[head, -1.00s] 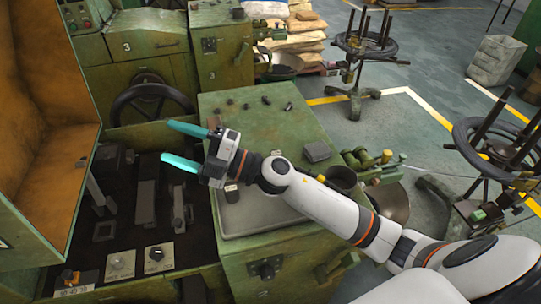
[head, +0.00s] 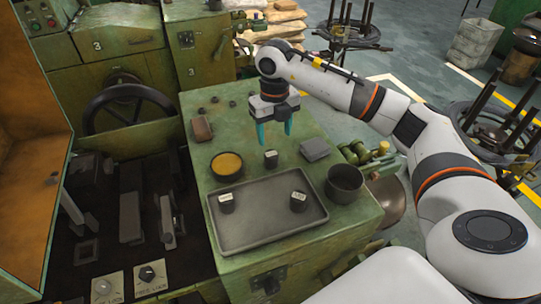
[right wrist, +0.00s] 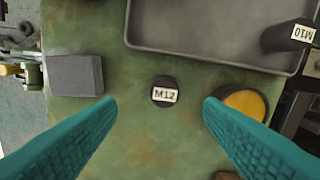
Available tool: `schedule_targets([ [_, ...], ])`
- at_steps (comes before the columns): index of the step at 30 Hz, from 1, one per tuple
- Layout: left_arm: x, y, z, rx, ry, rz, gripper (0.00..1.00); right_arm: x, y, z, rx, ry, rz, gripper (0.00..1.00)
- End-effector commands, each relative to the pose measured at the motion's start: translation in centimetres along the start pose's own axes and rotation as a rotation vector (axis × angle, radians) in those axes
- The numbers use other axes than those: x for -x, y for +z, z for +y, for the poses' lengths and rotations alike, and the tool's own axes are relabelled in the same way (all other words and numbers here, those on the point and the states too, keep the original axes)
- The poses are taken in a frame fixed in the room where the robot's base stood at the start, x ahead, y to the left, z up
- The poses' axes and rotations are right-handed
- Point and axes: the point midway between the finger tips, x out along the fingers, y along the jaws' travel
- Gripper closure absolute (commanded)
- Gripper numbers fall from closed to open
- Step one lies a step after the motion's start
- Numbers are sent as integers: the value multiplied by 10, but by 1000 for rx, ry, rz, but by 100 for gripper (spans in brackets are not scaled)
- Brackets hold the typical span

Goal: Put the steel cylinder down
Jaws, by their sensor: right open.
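A short dark cylinder with a white M12 label (head: 271,160) stands upright on the green cabinet top (head: 224,133), behind the grey tray. It also shows in the right wrist view (right wrist: 164,91), between and beyond my fingertips. My left gripper is out of view.
The grey tray (head: 262,237) lies on the front of the cabinet top. Around it are a yellow-filled round dish (head: 227,164), a dark cup (head: 344,184), a grey block (head: 314,149) and a brown block (head: 202,128). An orange-lined machine guard (head: 30,160) stands at the left.

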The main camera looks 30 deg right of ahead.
Motion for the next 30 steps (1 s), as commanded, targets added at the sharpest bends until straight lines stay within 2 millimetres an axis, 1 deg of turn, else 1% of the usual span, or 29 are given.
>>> schedule_targets([
  [1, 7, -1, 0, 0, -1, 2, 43, -6, 1, 0, 1, -1, -4, 39],
  [4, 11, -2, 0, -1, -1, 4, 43, -20, 0, -1, 1, -2, -2, 39],
  [8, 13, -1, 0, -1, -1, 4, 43, -29, 0, -2, 2, -3, -1, 39],
  [11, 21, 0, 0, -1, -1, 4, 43, -37, -1, -4, 3, -4, -3, 39],
  [15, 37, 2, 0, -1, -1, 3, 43, -57, -4, -7, 3, -5, -4, 39],
  [19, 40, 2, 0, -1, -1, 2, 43, -75, -5, -6, 2, -5, -1, 39],
  [22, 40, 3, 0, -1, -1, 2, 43, -81, -5, -6, 3, -4, 0, 39],
  [28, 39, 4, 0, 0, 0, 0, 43, -82, -5, -6, 4, -4, 1, 39],
  [30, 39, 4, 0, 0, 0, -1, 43, -82, -5, -6, 4, -5, 1, 50],
])
